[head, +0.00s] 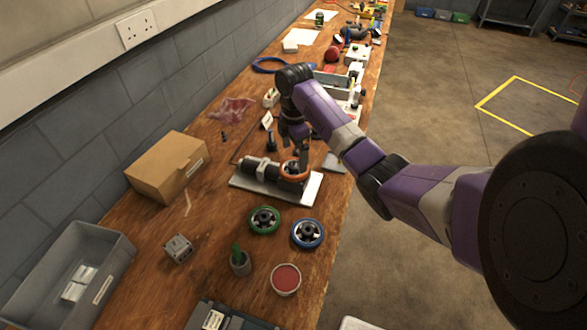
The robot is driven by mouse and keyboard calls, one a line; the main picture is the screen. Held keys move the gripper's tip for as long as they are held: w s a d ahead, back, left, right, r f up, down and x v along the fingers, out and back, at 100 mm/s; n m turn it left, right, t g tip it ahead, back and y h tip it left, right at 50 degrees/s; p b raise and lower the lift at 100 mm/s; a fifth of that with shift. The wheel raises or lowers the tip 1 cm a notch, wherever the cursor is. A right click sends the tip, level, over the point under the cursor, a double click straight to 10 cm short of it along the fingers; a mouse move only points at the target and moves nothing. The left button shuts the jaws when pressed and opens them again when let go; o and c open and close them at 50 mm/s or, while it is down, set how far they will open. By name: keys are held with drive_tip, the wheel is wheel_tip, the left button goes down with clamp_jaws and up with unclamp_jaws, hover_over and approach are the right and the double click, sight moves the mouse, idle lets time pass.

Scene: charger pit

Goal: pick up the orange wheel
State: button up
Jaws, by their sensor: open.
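The orange wheel (305,171) sits at the right end of a dark cylindrical motor-like unit on a pale base plate (312,191) on the wooden bench. My gripper (290,145) is open and points down, just above and behind the wheel. One finger appears close to the wheel's upper edge; I cannot tell whether it touches. Part of the wheel is hidden by the gripper finger.
A green wheel (264,220) and a blue wheel (308,233) lie in front of the plate. A cardboard box (166,168) and a grey bin (72,262) stand along the wall. A red-topped tin (286,279) and a small pot (240,263) stand nearer.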

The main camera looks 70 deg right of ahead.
sight(294, 164)
drive_tip(key=shift+d+f+p, duration=0.1)
drive_tip(key=shift+f+p, duration=0.35)
drive_tip(key=shift+f, duration=2.25)
drive_tip(key=c, duration=1.5)
drive_tip(key=shift+r, duration=0.1)
wheel_tip(294, 164, up, 20)
drive_tip(key=p, duration=0.4)
